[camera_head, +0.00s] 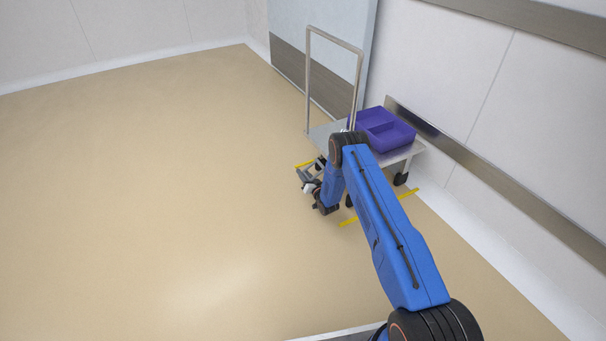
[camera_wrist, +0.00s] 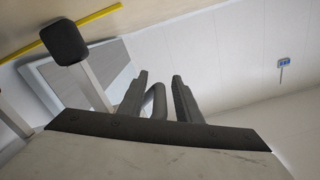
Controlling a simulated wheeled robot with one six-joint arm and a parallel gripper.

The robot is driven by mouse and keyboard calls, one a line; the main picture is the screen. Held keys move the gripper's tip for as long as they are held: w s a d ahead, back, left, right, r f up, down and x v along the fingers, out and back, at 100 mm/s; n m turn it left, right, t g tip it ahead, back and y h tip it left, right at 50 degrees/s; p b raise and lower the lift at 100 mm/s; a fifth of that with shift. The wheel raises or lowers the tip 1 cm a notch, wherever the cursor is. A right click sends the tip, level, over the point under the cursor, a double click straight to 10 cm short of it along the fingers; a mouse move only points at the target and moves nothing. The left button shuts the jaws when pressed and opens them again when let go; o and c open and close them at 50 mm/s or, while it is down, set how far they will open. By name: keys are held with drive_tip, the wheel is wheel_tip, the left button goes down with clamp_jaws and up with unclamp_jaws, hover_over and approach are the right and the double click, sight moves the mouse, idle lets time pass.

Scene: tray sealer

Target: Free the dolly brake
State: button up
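The dolly (camera_head: 411,153) is a flat grey cart with a tall metal push handle (camera_head: 308,85); it stands by the right wall. My gripper (camera_head: 307,185) is low at the dolly's near left end, partly hidden by my arm. In the wrist view my gripper's fingers (camera_wrist: 160,77) are apart, with a rounded grey bar (camera_wrist: 157,101) between them. A gap shows beside the bar, so I see no firm hold. A black block (camera_wrist: 63,43) on a metal stem shows at upper left; I cannot tell if it is a pedal or a wheel. The brake's state is not clear.
A purple divided bin (camera_head: 387,131) sits on the dolly. Yellow floor marks (camera_head: 408,193) lie around it. A pale door panel (camera_head: 290,20) stands behind, and a metal rail (camera_head: 480,174) runs along the right wall. The floor (camera_head: 150,190) to the left is clear.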

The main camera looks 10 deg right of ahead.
drive_tip(key=shift+w+a, duration=0.15)
drive_tip(key=shift+w, duration=0.35)
